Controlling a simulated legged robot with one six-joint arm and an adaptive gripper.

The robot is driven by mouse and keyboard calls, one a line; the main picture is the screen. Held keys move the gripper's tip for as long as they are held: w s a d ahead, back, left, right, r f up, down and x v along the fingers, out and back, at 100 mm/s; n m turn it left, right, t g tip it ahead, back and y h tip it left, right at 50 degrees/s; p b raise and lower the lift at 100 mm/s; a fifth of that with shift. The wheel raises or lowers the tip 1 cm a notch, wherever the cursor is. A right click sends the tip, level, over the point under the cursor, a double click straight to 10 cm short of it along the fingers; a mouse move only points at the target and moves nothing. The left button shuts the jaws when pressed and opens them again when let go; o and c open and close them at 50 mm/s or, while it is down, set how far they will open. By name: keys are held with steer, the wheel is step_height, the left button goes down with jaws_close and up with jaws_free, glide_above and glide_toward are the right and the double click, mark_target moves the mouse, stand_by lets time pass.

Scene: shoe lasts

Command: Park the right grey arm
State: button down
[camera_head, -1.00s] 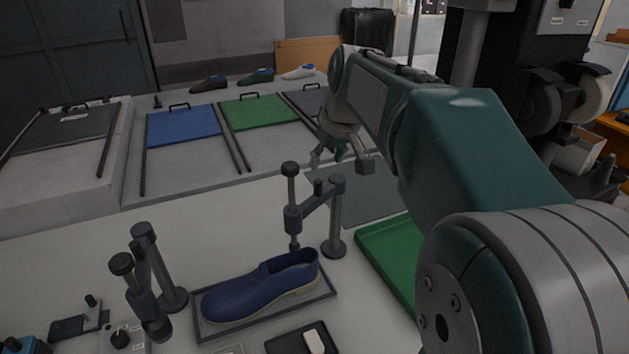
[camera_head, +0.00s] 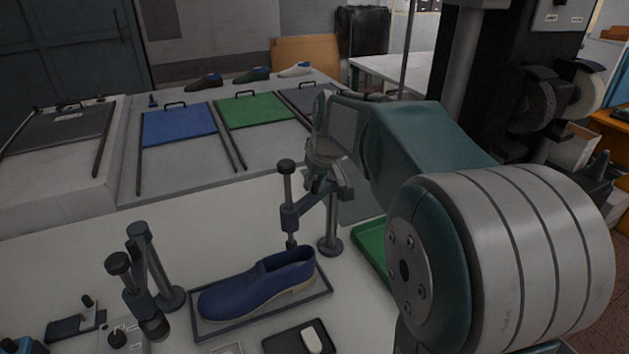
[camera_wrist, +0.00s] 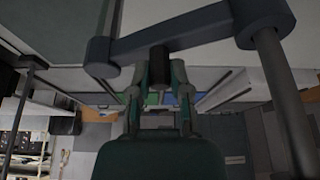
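The right grey arm (camera_head: 303,209) swings out from its upright post (camera_head: 330,235) toward the blue shoe (camera_head: 257,285), with its vertical plunger (camera_head: 288,187) at the shoe's right end. In the wrist view the arm's bar (camera_wrist: 205,33) crosses the top, with the post (camera_wrist: 282,100) at right. A short dark peg (camera_wrist: 158,66) on the bar lies between my fingertips. My gripper (camera_head: 328,183) is at the arm, near the post. In the wrist view its fingers stand apart on either side of the peg, with gaps showing; contact is not clear.
A left grey arm (camera_head: 137,275) on its own post stands left of the shoe. The shoe lies in a dark-rimmed tray (camera_head: 318,297). A green tray (camera_head: 371,243) is partly behind my arm. Blue (camera_head: 178,126) and green (camera_head: 252,110) panels lie at the back.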

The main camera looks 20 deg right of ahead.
steer(key=shift+s+f, duration=0.1)
steer(key=shift+s, duration=0.05)
steer(key=s+d+n+y, duration=0.1)
steer(key=n, duration=0.1)
steer(key=shift+s+n, duration=0.1)
steer(key=shift+n, duration=0.2)
steer(key=s+d+n+g+y, duration=0.2)
steer(key=d+n, duration=0.3)
steer(key=n, duration=0.5)
steer(key=shift+s+d+g+y, duration=0.2)
steer(key=shift+d+g+y, duration=0.1)
steer(key=shift+g, duration=0.2)
steer(key=c, duration=0.6)
jaws_free()
steer(key=shift+d, duration=0.1)
